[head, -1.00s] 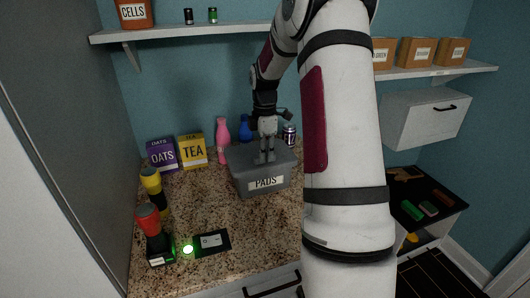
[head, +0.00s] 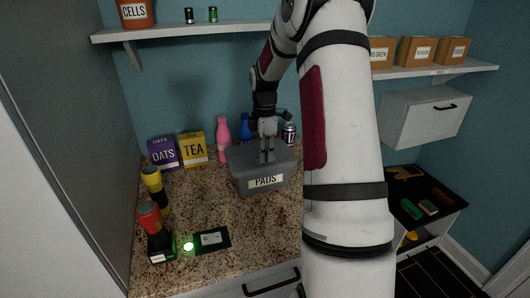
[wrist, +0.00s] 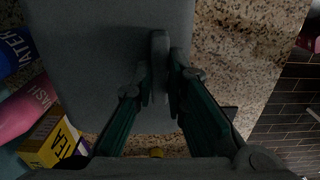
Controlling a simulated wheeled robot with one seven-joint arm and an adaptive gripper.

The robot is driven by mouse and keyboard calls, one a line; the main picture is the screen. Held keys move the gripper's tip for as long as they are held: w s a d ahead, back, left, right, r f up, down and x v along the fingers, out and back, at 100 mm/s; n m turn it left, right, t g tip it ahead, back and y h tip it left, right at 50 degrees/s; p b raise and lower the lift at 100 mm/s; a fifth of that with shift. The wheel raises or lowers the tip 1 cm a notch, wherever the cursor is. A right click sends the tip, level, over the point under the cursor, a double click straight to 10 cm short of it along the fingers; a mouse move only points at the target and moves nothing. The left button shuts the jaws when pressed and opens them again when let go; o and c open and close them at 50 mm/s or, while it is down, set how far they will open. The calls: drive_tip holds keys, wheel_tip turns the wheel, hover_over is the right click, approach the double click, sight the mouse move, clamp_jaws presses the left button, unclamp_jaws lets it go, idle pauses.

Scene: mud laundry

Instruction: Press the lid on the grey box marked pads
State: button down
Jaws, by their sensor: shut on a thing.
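The grey box marked PADS (head: 263,184) stands on the speckled counter. Its grey lid (head: 241,156) lies over the top; it fills much of the wrist view (wrist: 90,60). I cannot tell whether a thin gap is left between the lid and the rim. My gripper (head: 267,158) points down at the middle of the lid. In the wrist view its two fingers (wrist: 162,92) are closed on the raised handle of the lid (wrist: 159,45). The box walls are hidden under the lid in the wrist view.
The OATS box (head: 163,155), TEA box (head: 194,149), pink bottle (head: 223,135), blue bottle (head: 246,128) and a can (head: 289,133) stand behind the box. The counter between is clear.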

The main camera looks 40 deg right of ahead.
idle(0.3)
drive_tip(key=c, duration=1.1)
unclamp_jaws()
drive_tip(key=shift+o, duration=0.2)
drive_tip(key=shift+r, duration=0.1)
drive_tip(key=shift+r+p, duration=1.45)
drive_tip(key=shift+r, duration=2.45)
clamp_jaws()
drive_tip(key=shift+f, duration=0.2)
